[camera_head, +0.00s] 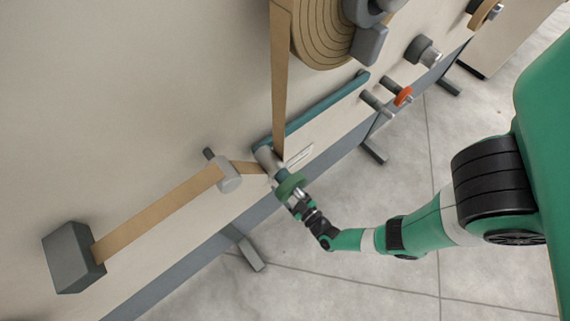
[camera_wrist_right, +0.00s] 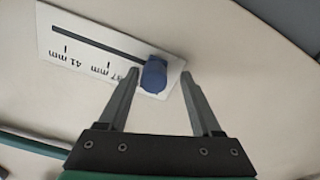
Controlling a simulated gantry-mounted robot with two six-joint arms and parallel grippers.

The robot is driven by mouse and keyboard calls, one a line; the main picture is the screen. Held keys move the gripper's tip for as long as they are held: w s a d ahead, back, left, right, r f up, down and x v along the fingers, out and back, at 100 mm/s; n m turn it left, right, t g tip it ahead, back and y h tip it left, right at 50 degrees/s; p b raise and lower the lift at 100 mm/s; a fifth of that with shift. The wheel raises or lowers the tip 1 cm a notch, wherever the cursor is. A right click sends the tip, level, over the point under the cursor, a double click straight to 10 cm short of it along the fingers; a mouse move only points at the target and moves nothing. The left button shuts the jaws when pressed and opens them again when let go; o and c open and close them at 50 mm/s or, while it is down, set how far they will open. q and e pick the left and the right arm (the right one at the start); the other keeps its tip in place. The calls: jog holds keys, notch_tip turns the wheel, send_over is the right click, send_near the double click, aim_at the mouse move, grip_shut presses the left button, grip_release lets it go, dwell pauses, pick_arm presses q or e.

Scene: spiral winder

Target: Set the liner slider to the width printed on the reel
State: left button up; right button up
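The liner slider is a blue knob (camera_wrist_right: 153,75) in the dark slot of a white scale plate (camera_wrist_right: 75,47). The printing is upside down in the right wrist view; "41 mm" is legible, and a second mark ending in "7 mm" lies beside the knob. My right gripper (camera_wrist_right: 159,76) is open, one finger on each side of the knob, with gaps on both sides. In the head view, my right gripper (camera_head: 281,174) is at the panel beside the white plate (camera_head: 299,156), and I cannot make out the knob. The tan reel (camera_head: 322,30) is cut by the top edge; no print is readable.
Tan strip (camera_head: 281,80) runs down from the reel, and another strip (camera_head: 160,213) runs from a roller (camera_head: 228,172) to a grey block (camera_head: 73,257). A teal bar (camera_head: 325,108) lies along the panel. An orange-ringed knob (camera_head: 403,96) is further right. The floor in front is clear.

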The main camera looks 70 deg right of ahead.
jog(key=shift+s+d, duration=0.1)
jog(key=shift+d, duration=0.05)
jog(key=p+v, duration=0.2)
jog(key=v, duration=0.9)
jog(key=shift+s, duration=0.2)
dwell(0.3)
jog(key=shift+a, duration=0.25)
